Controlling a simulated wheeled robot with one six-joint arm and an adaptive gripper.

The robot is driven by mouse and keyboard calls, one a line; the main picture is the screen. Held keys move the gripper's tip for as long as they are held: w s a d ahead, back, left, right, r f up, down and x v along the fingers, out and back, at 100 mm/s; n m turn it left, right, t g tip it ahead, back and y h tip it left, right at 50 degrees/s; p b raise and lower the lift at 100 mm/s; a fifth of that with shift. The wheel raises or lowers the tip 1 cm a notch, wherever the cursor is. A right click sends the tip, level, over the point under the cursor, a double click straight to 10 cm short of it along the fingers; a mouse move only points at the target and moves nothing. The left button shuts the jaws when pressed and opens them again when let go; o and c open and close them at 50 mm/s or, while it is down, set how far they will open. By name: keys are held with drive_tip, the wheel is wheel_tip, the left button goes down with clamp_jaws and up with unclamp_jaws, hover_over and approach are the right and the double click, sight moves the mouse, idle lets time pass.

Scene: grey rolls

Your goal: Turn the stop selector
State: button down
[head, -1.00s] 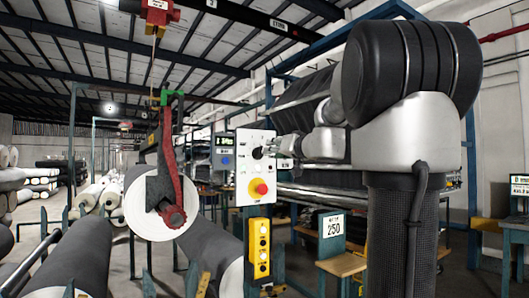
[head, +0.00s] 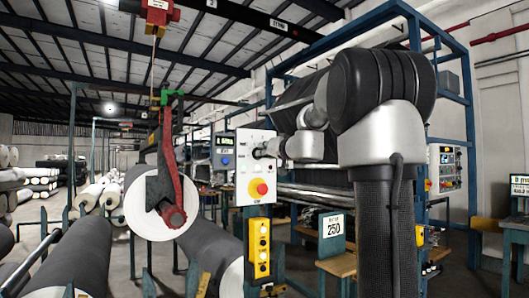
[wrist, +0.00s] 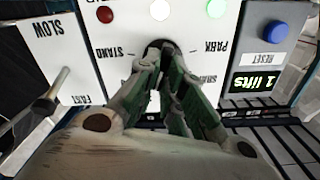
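The stop selector is a black round knob (wrist: 168,44) on a white control panel (head: 243,165), with words such as STAND and PARK around it, upside down in the wrist view. My gripper (wrist: 164,58) reaches it from the front. Its two dark green fingers converge with one fingertip on each side of the knob's handle, and they look closed on it. The fingertips hide most of the handle, so its exact angle cannot be read. In the head view my gripper (head: 264,152) is at the panel's upper right part, and the knob is mostly hidden.
A red stop button (head: 262,188) on yellow sits below the selector. A yellow button box (head: 259,247) hangs beneath. A blue RESET button (wrist: 275,32), a "1 lifts" display (wrist: 256,81) and a SLOW/FAST lever (wrist: 50,100) are near my gripper.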

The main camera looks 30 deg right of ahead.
drive_tip(key=shift+m, duration=0.3)
drive_tip(key=shift+d+f+m, duration=0.15)
drive_tip(key=shift+f+m, duration=0.05)
drive_tip(key=shift+m, duration=2.35)
drive_tip(key=shift+d+f+m, duration=0.1)
drive_tip(key=shift+f+m, duration=0.15)
drive_tip(key=shift+m, duration=2.25)
drive_tip(key=shift+d+f+m, duration=0.15)
drive_tip(key=shift+f+m, duration=0.05)
drive_tip(key=shift+m, duration=2.35)
drive_tip(key=c, duration=1.5)
unclamp_jaws()
